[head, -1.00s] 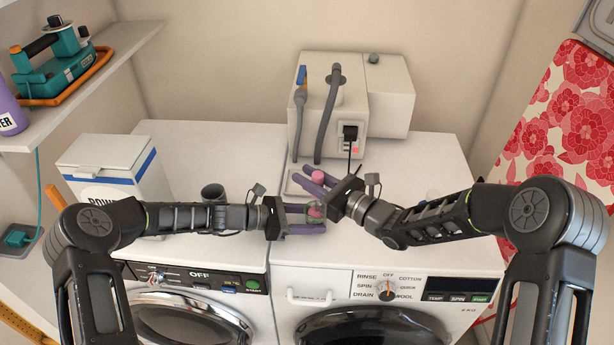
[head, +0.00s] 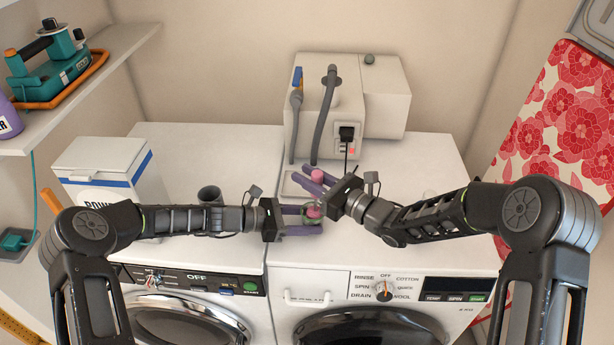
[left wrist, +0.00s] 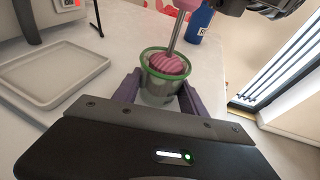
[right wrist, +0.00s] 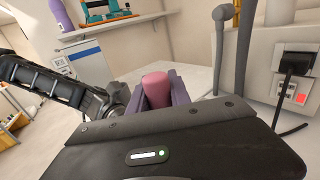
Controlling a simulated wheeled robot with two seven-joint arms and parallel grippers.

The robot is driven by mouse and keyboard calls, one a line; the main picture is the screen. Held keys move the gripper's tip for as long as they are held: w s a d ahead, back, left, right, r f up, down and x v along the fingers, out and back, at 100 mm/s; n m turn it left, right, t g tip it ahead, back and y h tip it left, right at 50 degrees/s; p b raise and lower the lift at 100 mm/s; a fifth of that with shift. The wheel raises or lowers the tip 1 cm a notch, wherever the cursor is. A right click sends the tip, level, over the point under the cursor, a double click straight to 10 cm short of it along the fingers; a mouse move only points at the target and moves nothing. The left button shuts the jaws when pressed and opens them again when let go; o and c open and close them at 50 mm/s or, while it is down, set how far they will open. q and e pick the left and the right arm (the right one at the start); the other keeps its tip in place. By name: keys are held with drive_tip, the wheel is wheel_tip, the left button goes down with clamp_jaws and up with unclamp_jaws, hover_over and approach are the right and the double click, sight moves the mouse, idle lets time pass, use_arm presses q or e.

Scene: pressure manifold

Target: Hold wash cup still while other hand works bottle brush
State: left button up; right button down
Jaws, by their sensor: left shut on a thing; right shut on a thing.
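The wash cup (left wrist: 158,88) is a metal cup with a green rim, held upright between the purple fingers of my left gripper (left wrist: 160,95). In the head view my left gripper (head: 301,220) is shut on it above the machine top's front edge. The bottle brush has a pink striped head (left wrist: 170,65) inside the cup mouth, a metal stem and a pink handle (right wrist: 155,88). My right gripper (right wrist: 162,90) is shut on that handle, above and behind the cup. In the head view the right gripper (head: 322,181) partly hides the brush. The cup's inside is mostly hidden.
A shallow grey tray (left wrist: 62,75) lies beside the cup. A white box unit with hoses (head: 325,115) stands behind. A blue bottle (left wrist: 198,22) stands past the cup.

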drive_tip(key=shift+w, duration=0.25)
drive_tip(key=shift+w+a, duration=0.15)
drive_tip(key=shift+a, duration=0.05)
drive_tip(key=shift+a, duration=0.25)
idle(0.4)
drive_tip(key=shift+s+a, duration=0.2)
drive_tip(key=shift+a, duration=0.05)
idle(0.4)
drive_tip(key=shift+s+a, duration=0.1)
drive_tip(key=shift+s, duration=0.1)
drive_tip(key=shift+s+d, duration=0.25)
drive_tip(key=shift+s, duration=0.15)
idle(0.5)
drive_tip(key=shift+w+d, duration=0.15)
drive_tip(key=shift+d, duration=0.35)
idle(0.3)
drive_tip(key=shift+w+d, duration=0.1)
drive_tip(key=shift+w, duration=0.15)
idle(0.4)
